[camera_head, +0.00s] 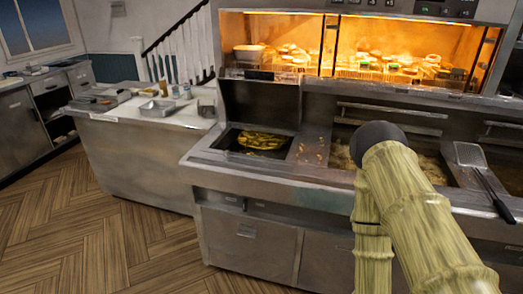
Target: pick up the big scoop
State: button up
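A scoop with a pale metal head (470,155) and a long dark handle (492,194) lies at the right of the frying range. Its head is at the fryer wells, and its handle slants down to the right across the front ledge. It looks like the big scoop; I see no other scoop clearly. My arm, with a yellow-green grained surface and a dark rounded joint, stands in front of the range left of the scoop. My gripper is not in view, and nothing is seen touching the scoop.
The steel frying range (250,240) runs along the front, with a dark pan of yellow food (262,141) at its left. A lit warming cabinet (370,45) with food sits above. A counter (135,160) with trays stands at left. The wooden floor (80,230) is clear.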

aim_at(206, 110)
jog(key=z, duration=0.05)
jog(key=k, duration=1.1)
jog(key=u, duration=1.35)
jog(key=i, duration=0.9)
jog(key=u, duration=0.65)
jog(key=i, duration=1.3)
jog(key=z, duration=1.05)
jog(key=i, duration=0.8)
jog(key=z, duration=0.85)
